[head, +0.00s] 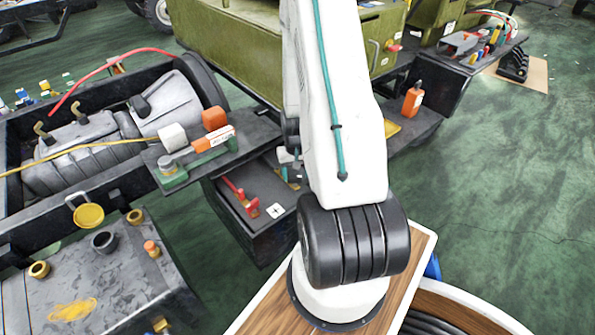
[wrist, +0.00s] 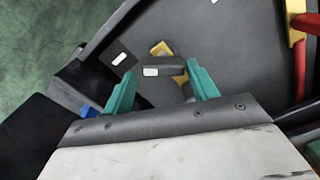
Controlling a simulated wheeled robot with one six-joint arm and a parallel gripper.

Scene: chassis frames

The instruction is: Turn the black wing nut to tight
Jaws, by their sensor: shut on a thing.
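The black wing nut (wrist: 170,67) shows in the wrist view as a short dark bar with a white mark on its left part. It lies between the teal fingertips of my gripper (wrist: 161,72), which is shut on it. A yellow piece (wrist: 160,48) shows just behind the nut, on a dark panel (wrist: 235,60). A separate white label (wrist: 119,58) lies on the panel to the left. In the head view my arm covers most of the work spot, and I cannot make out the nut there.
A red handle (wrist: 299,70) with a yellow part stands at the right of the wrist view. In the head view, a dark box (head: 255,235) with red levers (head: 240,195) sits left of my arm. An orange bottle (head: 412,99) stands on a shelf to the right.

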